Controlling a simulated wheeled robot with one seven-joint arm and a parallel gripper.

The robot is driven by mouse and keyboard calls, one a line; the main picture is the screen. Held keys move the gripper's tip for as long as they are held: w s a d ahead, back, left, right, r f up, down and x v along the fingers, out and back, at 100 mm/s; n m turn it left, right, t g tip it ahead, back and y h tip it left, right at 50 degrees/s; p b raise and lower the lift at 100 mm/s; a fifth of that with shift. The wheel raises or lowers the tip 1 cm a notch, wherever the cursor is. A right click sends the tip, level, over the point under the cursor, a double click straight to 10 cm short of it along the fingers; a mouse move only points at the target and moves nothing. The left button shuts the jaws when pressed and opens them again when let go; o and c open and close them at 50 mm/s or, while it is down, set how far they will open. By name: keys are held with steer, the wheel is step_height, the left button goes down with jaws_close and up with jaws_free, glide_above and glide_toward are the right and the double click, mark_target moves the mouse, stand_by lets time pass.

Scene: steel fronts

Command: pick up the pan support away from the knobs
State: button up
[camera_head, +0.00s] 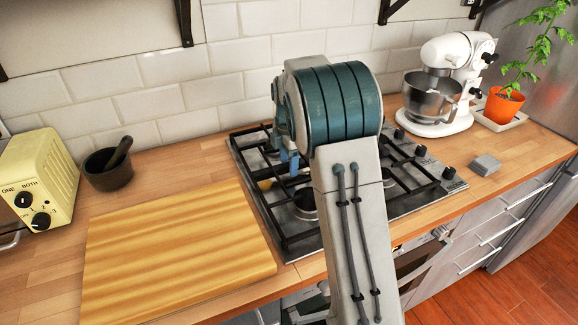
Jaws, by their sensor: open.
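The gas hob (310,235) is set in the wooden worktop and carries black pan supports. The pan support away from the knobs (262,205) is the left one, and its left bars show clearly. My arm hides much of its middle and right part. The other pan support (412,162) lies on the right, beside the dark knobs (420,151) along the hob's right edge. My gripper (285,168) is partly seen, over the back part of the left pan support. It is open and its fingertips are hard to make out. I cannot tell whether it touches the bars.
A wooden board (175,255) lies close left of the hob. A dark mortar with pestle (108,170) and a yellow toaster (40,180) stand farther left. A white mixer (445,80), a potted plant (503,105) and a small grey box (485,165) are at right. The tiled wall is behind.

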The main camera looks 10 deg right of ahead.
steer(key=shift+d+f, duration=0.1)
steer(key=shift+f, duration=0.6)
jaws_close()
steer(key=shift+r, duration=0.2)
